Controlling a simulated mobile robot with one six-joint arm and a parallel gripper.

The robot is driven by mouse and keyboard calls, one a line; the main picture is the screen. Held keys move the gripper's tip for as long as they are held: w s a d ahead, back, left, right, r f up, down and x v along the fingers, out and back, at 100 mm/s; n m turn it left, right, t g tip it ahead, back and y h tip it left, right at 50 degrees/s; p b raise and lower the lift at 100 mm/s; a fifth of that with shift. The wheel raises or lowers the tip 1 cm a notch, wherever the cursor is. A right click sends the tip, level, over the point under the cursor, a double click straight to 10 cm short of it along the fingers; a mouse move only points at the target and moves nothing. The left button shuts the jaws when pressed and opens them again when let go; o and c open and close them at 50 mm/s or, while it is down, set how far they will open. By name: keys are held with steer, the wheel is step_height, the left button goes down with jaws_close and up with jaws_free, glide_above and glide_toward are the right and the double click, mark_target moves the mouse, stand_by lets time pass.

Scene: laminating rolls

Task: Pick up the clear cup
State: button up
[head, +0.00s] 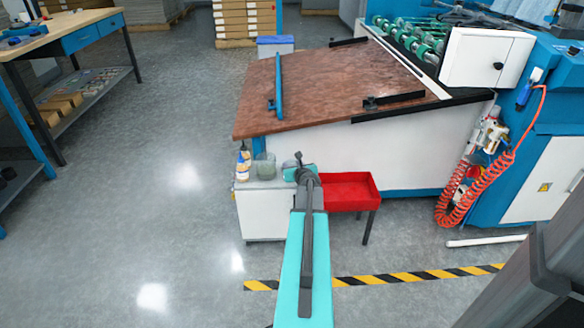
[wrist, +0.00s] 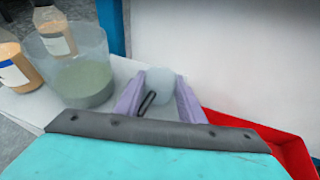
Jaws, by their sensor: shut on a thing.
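A small pale, translucent cup (wrist: 160,84) stands between the two lilac fingers of my gripper (wrist: 159,98) in the wrist view. The fingers are shut on it, one on each side. Its lower part is hidden by the fingers and by my wrist. In the head view my gripper (head: 303,172) is over the right end of a small white stand (head: 262,212), and my arm hides the cup there. A larger clear container (wrist: 78,72) with grey-green contents stands left of my gripper. It also shows in the head view (head: 264,168).
Two bottles with orange-brown contents, one behind the large container (wrist: 58,32) and one at its left (wrist: 14,68), stand close by. A red tray (head: 346,190) is just right of my gripper. The machine's white side panel (head: 425,150) rises behind. The floor at left is clear.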

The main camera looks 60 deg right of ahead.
steer(key=shift+r+p, duration=0.9)
steer(key=shift+r, duration=0.45)
steer(key=a+f+p+v, duration=0.1)
steer(key=f+p+v, duration=0.2)
steer(key=p+v, duration=0.5)
steer(key=v, duration=0.8)
steer(key=shift+f, duration=0.25)
steer(key=shift+s+a+f, duration=0.1)
steer(key=shift+a, duration=0.05)
